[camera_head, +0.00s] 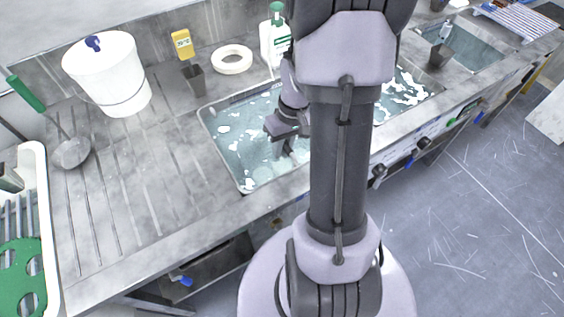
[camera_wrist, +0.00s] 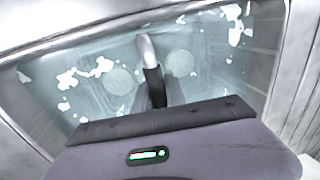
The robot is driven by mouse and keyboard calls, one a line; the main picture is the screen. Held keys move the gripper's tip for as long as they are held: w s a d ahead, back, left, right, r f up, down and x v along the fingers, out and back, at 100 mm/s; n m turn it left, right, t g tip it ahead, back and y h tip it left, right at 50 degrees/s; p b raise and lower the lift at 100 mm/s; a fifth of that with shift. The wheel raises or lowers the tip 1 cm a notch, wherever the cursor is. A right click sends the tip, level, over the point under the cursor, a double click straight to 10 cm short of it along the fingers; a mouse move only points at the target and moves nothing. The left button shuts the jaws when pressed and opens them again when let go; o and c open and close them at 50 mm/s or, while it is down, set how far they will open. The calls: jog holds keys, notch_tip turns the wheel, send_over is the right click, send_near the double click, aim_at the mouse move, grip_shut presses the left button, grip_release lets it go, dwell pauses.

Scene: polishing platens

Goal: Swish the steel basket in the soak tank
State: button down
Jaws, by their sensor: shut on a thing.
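The soak tank (camera_head: 222,150) is a sunken steel basin of cloudy blue-green water with white foam patches. It fills most of the wrist view, where its water (camera_wrist: 90,55) shows two pale round shapes below the surface. My gripper (camera_head: 285,150) points down into the left part of the tank, close to the water. In the wrist view my gripper (camera_wrist: 157,95) is shut on a handle with a pale end (camera_wrist: 147,48) and a dark grip, which I take for the steel basket's handle. The basket's body is not clear under the cloudy water. My arm hides the tank's middle.
A ladle (camera_head: 70,152) lies on the ribbed drainboard (camera_head: 130,185). Another basin (camera_head: 475,48) is at right.

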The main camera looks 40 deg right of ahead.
jog(key=shift+r+p, duration=1)
jog(key=shift+r, duration=0.25)
jog(key=shift+f+b, duration=1.15)
jog(key=shift+f, duration=0.15)
jog(key=shift+r, duration=0.1)
jog(key=shift+r, duration=0.1)
dwell(0.3)
